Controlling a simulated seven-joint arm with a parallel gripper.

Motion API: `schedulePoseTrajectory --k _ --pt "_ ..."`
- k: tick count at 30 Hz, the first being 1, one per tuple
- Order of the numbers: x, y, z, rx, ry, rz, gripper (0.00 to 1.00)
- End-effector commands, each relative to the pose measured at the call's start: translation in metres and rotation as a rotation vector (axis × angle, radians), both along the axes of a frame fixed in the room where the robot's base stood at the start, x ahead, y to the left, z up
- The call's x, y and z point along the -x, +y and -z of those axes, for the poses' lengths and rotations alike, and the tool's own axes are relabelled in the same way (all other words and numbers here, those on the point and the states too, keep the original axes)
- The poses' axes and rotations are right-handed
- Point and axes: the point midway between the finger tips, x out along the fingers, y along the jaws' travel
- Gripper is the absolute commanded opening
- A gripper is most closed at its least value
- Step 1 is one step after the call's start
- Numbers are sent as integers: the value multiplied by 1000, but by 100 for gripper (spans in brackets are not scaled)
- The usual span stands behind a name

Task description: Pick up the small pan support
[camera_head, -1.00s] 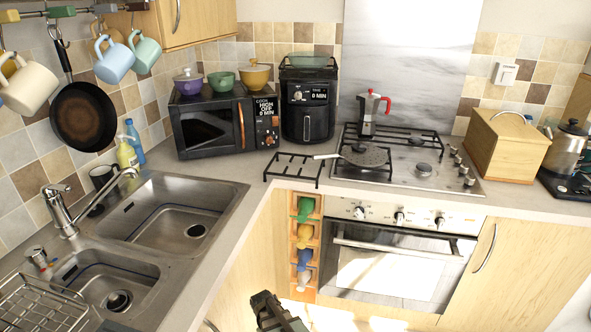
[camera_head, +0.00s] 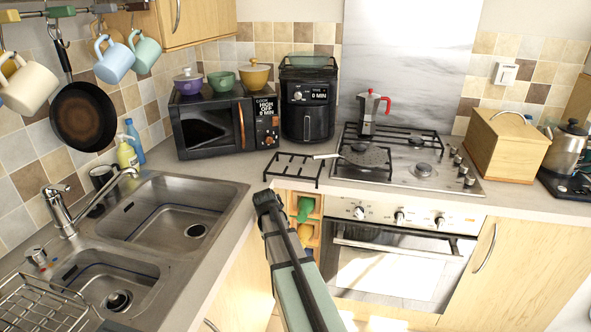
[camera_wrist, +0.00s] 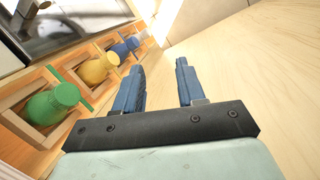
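The small pan support (camera_head: 293,168) is a black wire grate. The wrist view shows cupboard fronts and the bottle rack, not the pan support.
A black air fryer (camera_head: 309,112) and microwave (camera_head: 222,125) stand behind the grate. The bottle rack (camera_wrist: 42,132) is close to my gripper. Bare counter (camera_head: 247,178) lies left of the grate.

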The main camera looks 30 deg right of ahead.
Motion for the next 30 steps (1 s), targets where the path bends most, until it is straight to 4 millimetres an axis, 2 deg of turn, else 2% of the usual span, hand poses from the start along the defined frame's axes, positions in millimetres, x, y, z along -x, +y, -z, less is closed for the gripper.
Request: schedulePoseTrajectory --k 1,8,11,18,21,25,27,30 --pt "-10 -5 -17 -5 -2 -8 39" --pt "-38 -21 -86 -49 20 -67 39" --pt "-55 -32 -122 -79 29 -105 39" --pt "-103 -76 -222 -165 39 -240 39" --pt "-118 -95 -259 -194 36 -299 39" --pt "-128 -111 -292 -219 33 -354 39" --pt "-130 -116 -301 -227 32 -372 39" --pt "-130 -119 -305 -231 32 -385 39"
